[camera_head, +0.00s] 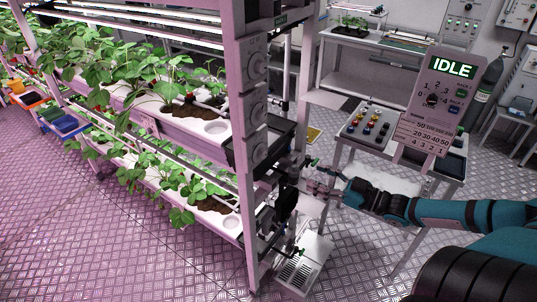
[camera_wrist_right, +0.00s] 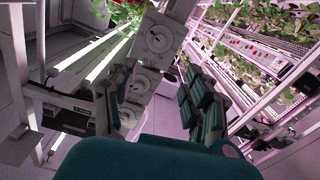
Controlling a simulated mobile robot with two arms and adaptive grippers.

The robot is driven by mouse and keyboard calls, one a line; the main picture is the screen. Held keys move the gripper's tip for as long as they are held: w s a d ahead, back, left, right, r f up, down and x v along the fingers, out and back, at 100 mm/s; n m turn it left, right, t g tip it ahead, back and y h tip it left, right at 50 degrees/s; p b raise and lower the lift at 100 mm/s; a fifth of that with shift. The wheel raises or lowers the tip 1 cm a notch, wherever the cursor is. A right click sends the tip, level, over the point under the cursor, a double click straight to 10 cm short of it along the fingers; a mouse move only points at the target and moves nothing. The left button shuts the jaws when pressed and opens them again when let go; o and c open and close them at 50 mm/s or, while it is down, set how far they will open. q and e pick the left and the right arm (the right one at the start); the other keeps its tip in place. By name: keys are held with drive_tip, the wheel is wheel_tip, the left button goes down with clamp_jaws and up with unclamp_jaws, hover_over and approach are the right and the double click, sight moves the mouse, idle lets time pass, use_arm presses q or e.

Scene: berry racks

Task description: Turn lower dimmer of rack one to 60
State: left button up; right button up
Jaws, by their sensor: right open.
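The near rack's end post (camera_head: 245,200) carries a column of three round dimmer dials: an upper dial (camera_head: 255,60), a middle dial (camera_head: 255,104) and a lowest dial (camera_head: 256,147). In the right wrist view the dials show ahead, with an upper dial (camera_wrist_right: 158,37) and a lower one (camera_wrist_right: 146,86); part of the lowest is hidden by a finger. Their settings are too small to read. My right gripper (camera_head: 308,171) is open and empty, right of the post and below the lowest dial. Its fingers (camera_wrist_right: 157,88) frame the dials without visible contact. My left gripper is out of view.
Plant trays (camera_head: 186,128) fill the rack. A black box (camera_head: 278,135) and brackets jut from its end near my gripper. A white floor unit (camera_head: 305,265) stands below. A button table (camera_head: 352,132) and an IDLE panel (camera_head: 440,95) stand right. The aisle floor is clear.

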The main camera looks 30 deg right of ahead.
sight(265, 156)
drive_tip(key=x, duration=1.5)
drive_tip(key=shift+w+d, duration=0.1)
drive_tip(key=shift+w, duration=0.1)
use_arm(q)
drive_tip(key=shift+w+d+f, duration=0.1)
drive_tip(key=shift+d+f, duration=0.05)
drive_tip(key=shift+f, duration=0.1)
use_arm(e)
drive_tip(key=shift+x, duration=0.8)
drive_tip(key=shift+f, duration=0.1)
clamp_jaws()
